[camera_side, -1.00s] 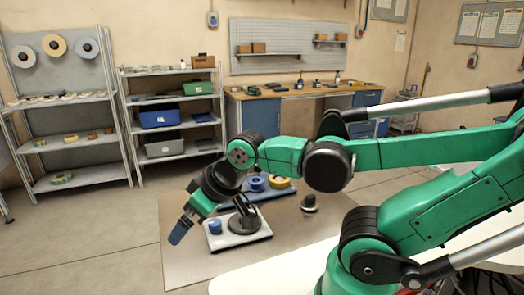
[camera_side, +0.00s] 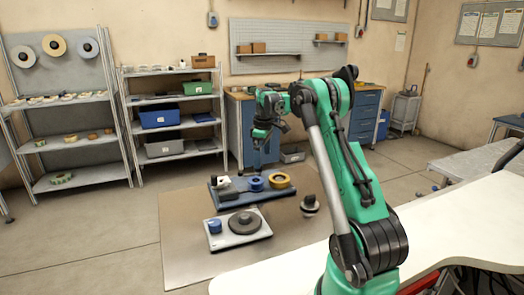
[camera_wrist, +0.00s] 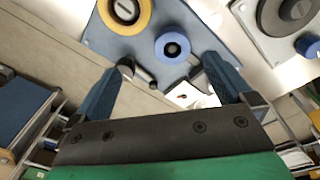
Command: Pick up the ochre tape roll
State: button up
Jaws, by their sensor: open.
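The ochre tape roll (camera_side: 287,183) lies flat at the right end of a dark blue board (camera_side: 236,202) in the side view. In the wrist view the ochre roll (camera_wrist: 122,31) is at the top left, cut by the frame's upper edge. My gripper (camera_side: 264,150) is above and behind the board, pointing down. In the wrist view its two blue fingers (camera_wrist: 167,63) are spread and empty.
The blue roll (camera_side: 256,186) stands beside the ochre one. A white block (camera_side: 224,183) is farther left on the board. A pale plate (camera_side: 220,241) in front bears a dark disc (camera_side: 243,222) and a small blue cylinder (camera_side: 214,226). A dark round object (camera_side: 310,204) stands to the right.

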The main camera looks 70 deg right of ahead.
send_over(279, 179)
notch_tip(279, 179, down, 3)
jog(key=shift+d+f+g+y, duration=0.15)
jog(key=shift+g+y, duration=0.15)
jog(key=shift+f, duration=0.4)
notch_tip(279, 179, down, 5)
jog(key=shift+r, duration=0.1)
jog(key=c, duration=1)
